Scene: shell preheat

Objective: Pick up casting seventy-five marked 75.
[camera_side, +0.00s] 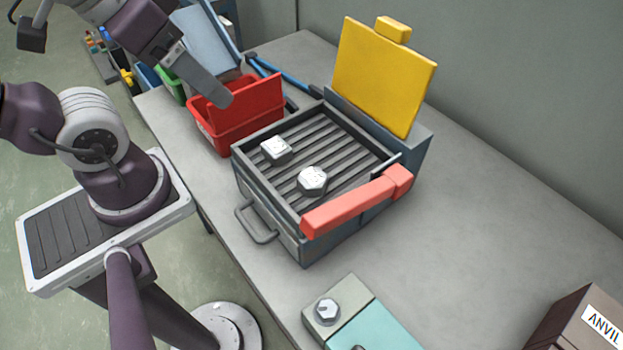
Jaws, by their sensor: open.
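Two pale metal castings lie apart on the ribbed bed of a grey open-topped heater (285,235). One is a squarish casting (276,149) toward the back left. The other is a larger, many-sided casting (312,181) nearer the middle. Both have faint marks on top, too small to read, so I cannot tell which is marked 75. My gripper (219,96) is at the upper left, over the red bin and well apart from both castings. It is open and I see nothing held in it.
A yellow lid (385,75) stands raised behind the heater. A red bar (350,206) runs along its right side, and a loop handle (257,224) juts from the front. A red bin (240,127) stands at left. A box marked ANVIL (570,325) is lower right.

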